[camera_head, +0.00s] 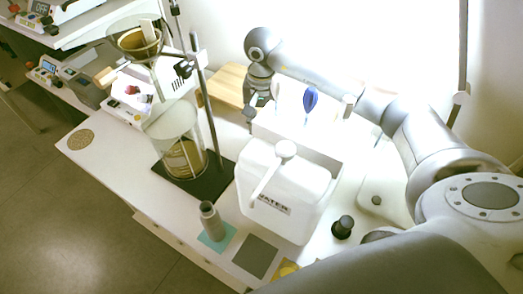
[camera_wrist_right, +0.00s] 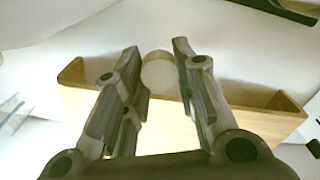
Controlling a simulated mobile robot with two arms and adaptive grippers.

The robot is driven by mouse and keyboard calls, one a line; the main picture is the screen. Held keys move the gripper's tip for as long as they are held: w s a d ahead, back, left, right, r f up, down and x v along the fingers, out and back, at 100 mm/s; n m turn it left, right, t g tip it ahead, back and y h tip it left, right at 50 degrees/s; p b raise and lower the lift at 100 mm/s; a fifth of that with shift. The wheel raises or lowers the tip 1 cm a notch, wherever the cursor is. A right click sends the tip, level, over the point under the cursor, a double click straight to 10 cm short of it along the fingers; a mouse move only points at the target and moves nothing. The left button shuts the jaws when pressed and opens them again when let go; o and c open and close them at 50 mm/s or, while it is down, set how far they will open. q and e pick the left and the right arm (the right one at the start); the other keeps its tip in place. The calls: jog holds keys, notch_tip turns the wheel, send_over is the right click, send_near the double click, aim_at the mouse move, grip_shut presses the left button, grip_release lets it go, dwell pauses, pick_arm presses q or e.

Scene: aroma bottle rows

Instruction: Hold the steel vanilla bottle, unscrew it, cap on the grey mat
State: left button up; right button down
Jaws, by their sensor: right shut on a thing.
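My right gripper (camera_head: 256,108) reaches over the wooden tray (camera_head: 224,78) at the back of the bench. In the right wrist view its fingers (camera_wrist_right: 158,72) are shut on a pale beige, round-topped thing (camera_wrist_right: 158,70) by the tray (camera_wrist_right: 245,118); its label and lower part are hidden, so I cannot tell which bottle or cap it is. A grey, steel-looking bottle (camera_head: 212,223) with a narrower top stands upright on a teal mat (camera_head: 216,242) at the front, ungripped; no label is readable. The grey mat (camera_head: 255,257) beside it is bare. My left gripper is not in view.
A white water container (camera_head: 284,195) stands mid-bench. Left of it are a stand with a dark base (camera_head: 213,176) and a glass vessel (camera_head: 175,135). A dark bottle (camera_head: 343,227) stands right of the container. A yellow item (camera_head: 287,270) lies at the front. A cork disc (camera_head: 81,140) lies far left.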

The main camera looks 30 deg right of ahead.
notch_tip(320, 180, down, 12)
jog(key=shift+w+f+p, duration=0.1)
jog(key=shift+f+p, duration=0.05)
jog(key=shift+p, duration=0.3)
jog(key=c, duration=1.6)
grip_release()
jog(key=o, duration=0.4)
jog(key=shift+o, duration=0.2)
